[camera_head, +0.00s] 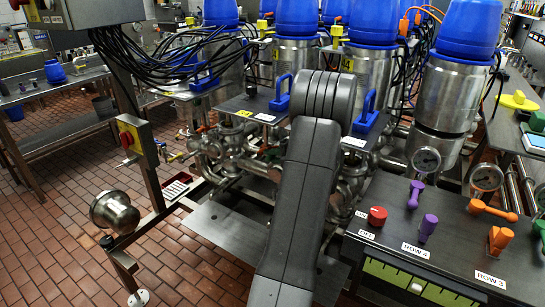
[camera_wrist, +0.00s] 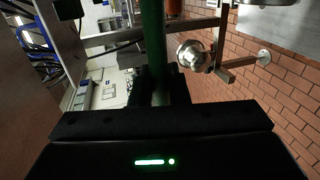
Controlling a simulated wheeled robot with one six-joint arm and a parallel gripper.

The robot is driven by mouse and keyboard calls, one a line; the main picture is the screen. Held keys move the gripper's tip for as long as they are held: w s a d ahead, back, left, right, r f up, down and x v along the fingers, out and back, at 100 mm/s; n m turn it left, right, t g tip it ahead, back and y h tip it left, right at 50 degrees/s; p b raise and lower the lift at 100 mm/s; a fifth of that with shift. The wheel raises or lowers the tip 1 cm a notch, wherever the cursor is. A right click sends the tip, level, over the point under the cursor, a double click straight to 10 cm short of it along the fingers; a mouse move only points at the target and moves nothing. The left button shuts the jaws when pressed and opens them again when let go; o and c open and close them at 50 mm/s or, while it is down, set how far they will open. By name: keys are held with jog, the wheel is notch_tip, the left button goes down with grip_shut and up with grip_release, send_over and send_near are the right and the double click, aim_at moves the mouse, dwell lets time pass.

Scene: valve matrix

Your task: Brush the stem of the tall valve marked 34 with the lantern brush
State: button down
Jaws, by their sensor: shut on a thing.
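In the wrist view, my gripper (camera_wrist: 158,92) is shut on a dark green rod (camera_wrist: 153,45), which looks like a tool handle. The rod runs out of the top edge of the picture, and no bristles show, so I cannot confirm it is the lantern brush. In the head view, my arm hides my gripper and what it holds. Tall steel valves with blue caps stand across the back, such as the right one (camera_head: 447,95) and a middle one (camera_head: 295,60). I cannot read a 34 on any of them. The stems are hidden or too small to tell.
A control panel (camera_head: 455,235) with coloured levers stands at the right. A round steel vessel (camera_head: 115,212) sits on a frame at the left; it also shows in the wrist view (camera_wrist: 192,54). Black cables (camera_head: 150,55) hang near the valves. The brick floor (camera_head: 60,240) is clear at left.

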jog(key=shift+s+a+r, duration=0.2)
jog(key=shift+s+a, duration=0.3)
jog(key=shift+s, duration=0.1)
jog(key=shift+w+d+r, duration=0.2)
jog(key=shift+w+d, duration=0.3)
jog(key=shift+w, duration=0.15)
jog(key=shift+s+a+f+b, duration=0.2)
jog(key=shift+s+a+b, duration=0.3)
jog(key=shift+s+b, duration=0.15)
jog(key=shift+w+d, duration=0.1)
jog(key=shift+w+d+f, duration=0.2)
jog(key=shift+w+d, duration=0.2)
jog(key=shift+w, duration=0.15)
jog(key=shift+s+a, duration=0.1)
